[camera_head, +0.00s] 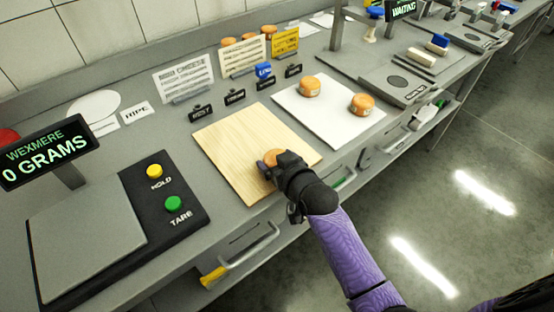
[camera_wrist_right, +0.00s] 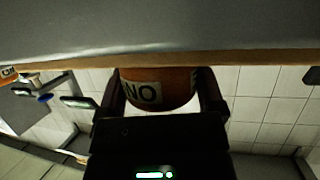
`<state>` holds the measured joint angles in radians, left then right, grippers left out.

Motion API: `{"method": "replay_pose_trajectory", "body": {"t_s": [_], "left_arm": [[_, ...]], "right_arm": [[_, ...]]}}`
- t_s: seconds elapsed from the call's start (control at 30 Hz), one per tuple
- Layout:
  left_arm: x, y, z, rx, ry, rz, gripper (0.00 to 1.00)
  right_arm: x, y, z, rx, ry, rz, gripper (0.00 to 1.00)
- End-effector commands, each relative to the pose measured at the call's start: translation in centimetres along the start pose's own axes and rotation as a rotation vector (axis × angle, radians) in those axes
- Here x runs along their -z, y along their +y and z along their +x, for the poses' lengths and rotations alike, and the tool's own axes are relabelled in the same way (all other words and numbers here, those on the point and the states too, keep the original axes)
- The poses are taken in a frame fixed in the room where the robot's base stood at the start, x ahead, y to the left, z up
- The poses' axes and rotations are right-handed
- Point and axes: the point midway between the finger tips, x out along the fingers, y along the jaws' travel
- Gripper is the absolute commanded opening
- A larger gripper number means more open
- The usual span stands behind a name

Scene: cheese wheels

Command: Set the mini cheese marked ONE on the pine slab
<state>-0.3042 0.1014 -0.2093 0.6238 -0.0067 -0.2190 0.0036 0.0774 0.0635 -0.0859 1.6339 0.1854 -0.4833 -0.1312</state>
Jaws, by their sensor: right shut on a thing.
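The pine slab (camera_head: 228,150) lies on the counter, pale and bare apart from the cheese near its front right part. My right gripper (camera_head: 268,166) is over the slab, shut on a small orange mini cheese (camera_head: 272,156). In the right wrist view the held cheese (camera_wrist_right: 158,88) sits between the fingers, with a pale label showing the letters N and O upside down; the rest is hidden. The slab's edge (camera_wrist_right: 245,60) runs right by the cheese there. I cannot tell whether it touches the slab. My left gripper is not in view.
A white board (camera_head: 325,118) beside the slab carries two orange cheeses (camera_head: 310,86) and (camera_head: 361,103). A scale (camera_head: 85,240) with HOLD and TARE buttons stands left. Small black tags (camera_head: 234,97) and paper signs (camera_head: 183,78) stand behind the slab. More cheeses (camera_head: 228,43) are at the back.

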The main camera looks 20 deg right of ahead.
Motion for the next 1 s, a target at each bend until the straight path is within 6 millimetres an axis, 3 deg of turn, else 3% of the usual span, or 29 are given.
{"method": "replay_pose_trajectory", "body": {"t_s": [0.1,0.37,0.47,0.8,1.0], "left_arm": [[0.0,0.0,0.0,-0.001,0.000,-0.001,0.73],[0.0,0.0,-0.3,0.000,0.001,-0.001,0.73],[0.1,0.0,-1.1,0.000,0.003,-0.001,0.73],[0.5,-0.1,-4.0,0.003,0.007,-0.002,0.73],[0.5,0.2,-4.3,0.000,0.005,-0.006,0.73]], "right_arm": [[0.0,0.0,0.0,0.000,0.000,0.000,1.00],[0.4,0.0,-0.3,0.000,0.001,0.000,1.00],[0.5,0.0,-1.8,0.000,0.000,0.000,1.00],[0.5,0.0,-10.0,0.001,-0.002,-0.001,1.00],[0.3,0.0,-12.1,0.001,0.000,-0.001,1.00]]}}
